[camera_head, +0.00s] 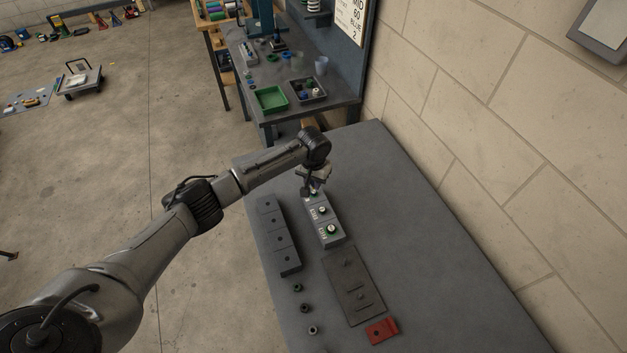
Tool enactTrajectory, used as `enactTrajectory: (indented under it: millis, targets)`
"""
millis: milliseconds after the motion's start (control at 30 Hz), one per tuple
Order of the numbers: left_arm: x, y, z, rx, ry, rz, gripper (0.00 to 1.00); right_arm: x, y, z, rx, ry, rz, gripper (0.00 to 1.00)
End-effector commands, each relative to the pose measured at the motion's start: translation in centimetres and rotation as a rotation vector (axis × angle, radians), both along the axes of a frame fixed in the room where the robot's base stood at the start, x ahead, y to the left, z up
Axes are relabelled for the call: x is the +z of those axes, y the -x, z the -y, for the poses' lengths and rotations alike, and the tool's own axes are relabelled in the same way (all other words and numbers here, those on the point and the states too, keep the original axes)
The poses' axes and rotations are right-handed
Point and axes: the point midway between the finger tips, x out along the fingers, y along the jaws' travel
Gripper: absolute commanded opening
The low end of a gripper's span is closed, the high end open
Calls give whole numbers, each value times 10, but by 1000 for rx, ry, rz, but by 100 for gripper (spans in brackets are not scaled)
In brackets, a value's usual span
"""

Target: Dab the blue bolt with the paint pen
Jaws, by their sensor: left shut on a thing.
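A light grey block (326,236) stands on the dark grey table, with a row of round bolt heads along its top. My left gripper (313,188) points down over the far end of this block and largely covers the far position. It is shut on a small slim thing, which I take for the paint pen; it is mostly hidden by the fingers. I cannot tell whether its tip touches a bolt. I cannot make out which bolt is blue. My right gripper is not in view.
A darker grey block with holes (279,237) stands just left. A dark flat plate (354,285), a red piece (381,330) and three small dark nuts (303,307) lie nearer. The table's right side is clear. A workbench with a green tray (271,98) stands beyond.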

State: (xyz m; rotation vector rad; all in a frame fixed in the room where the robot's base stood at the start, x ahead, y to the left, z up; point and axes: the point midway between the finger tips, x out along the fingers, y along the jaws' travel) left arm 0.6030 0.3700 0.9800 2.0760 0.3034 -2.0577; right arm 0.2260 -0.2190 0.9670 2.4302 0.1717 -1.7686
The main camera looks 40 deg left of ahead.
Motion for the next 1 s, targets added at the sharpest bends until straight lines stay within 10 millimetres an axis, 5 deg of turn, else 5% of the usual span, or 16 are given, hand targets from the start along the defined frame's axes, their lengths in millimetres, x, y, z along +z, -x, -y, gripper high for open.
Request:
enactTrajectory:
  millis: [1000]
  targets:
    - [-14,0,0,0,0,1,0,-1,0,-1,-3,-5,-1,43]
